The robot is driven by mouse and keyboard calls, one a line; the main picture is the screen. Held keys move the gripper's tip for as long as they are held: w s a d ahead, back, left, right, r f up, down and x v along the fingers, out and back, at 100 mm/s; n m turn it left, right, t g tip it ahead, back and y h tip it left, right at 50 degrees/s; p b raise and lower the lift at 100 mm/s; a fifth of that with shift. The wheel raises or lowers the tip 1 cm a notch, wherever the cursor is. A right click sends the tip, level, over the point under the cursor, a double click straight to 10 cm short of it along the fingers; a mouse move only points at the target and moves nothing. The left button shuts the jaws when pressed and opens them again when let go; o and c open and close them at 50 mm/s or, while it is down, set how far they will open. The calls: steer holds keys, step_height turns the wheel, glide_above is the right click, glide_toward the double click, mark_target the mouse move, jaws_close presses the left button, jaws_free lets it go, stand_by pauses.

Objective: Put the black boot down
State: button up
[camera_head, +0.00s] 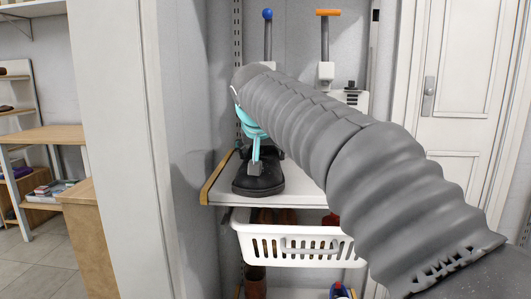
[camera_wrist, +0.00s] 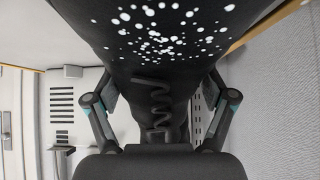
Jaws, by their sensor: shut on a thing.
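The black boot (camera_head: 258,184) is at the front left of the white shelf (camera_head: 305,192), its toe toward the camera. Its sole appears to touch the shelf or to be just above it; I cannot tell which. In the wrist view the boot (camera_wrist: 160,60) fills the middle, black with white speckles and laces. My gripper (camera_head: 256,160), with turquoise parts, comes down from above onto the boot. In the wrist view its two fingers (camera_wrist: 158,100) lie on either side of the boot, shut on it. My arm hides the right part of the shelf.
A white basket (camera_head: 295,246) with brown and red things hangs below the shelf. Blue-knobbed (camera_head: 267,14) and orange-topped (camera_head: 328,13) handles stand behind. A white cabinet panel (camera_head: 120,120) closes the left side; a white door (camera_head: 460,100) is at right.

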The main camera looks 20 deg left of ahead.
steer(key=shift+w+d, duration=0.2)
steer(key=shift+d, duration=0.05)
steer(key=o, duration=1.6)
steer(key=v, duration=1.2)
steer(key=shift+a+p, duration=0.1)
steer(key=shift+p, duration=0.3)
